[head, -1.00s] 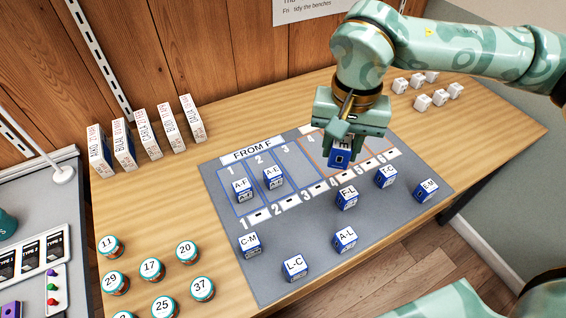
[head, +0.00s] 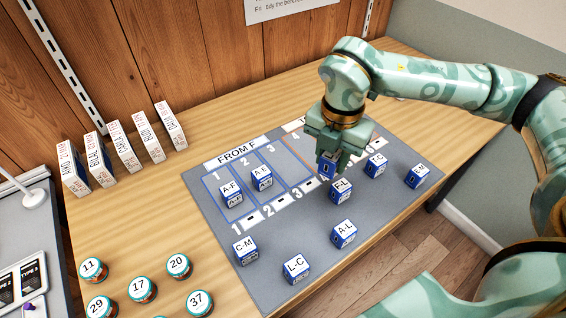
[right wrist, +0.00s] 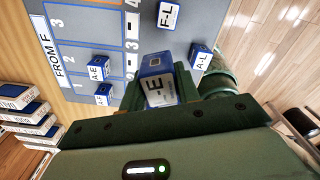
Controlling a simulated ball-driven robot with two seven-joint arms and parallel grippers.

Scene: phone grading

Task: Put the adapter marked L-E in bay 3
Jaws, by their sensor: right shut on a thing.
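My right gripper (head: 335,150) is shut on a blue-and-white adapter (head: 327,168). In the right wrist view its label (right wrist: 160,88) shows "-E"; the first letter is not clear. In the head view the gripper is over the grey mat, near bay 4 and behind the F-L adapter (head: 341,190). Bay 3 (head: 286,167) is a blue-outlined slot on the mat, empty, to the left of the held adapter. Adapter A-F (head: 231,195) stands in bay 1 and adapter A-E (head: 261,178) in bay 2. My left gripper is not in view.
Adapters C-M (head: 245,250), L-C (head: 296,268), A-L (head: 343,233), T-C (head: 375,165) and E-M (head: 417,176) stand on the mat (head: 290,225) in front of and right of the bays. Numbered jars (head: 142,289) and upright boxes (head: 121,153) stand to the left.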

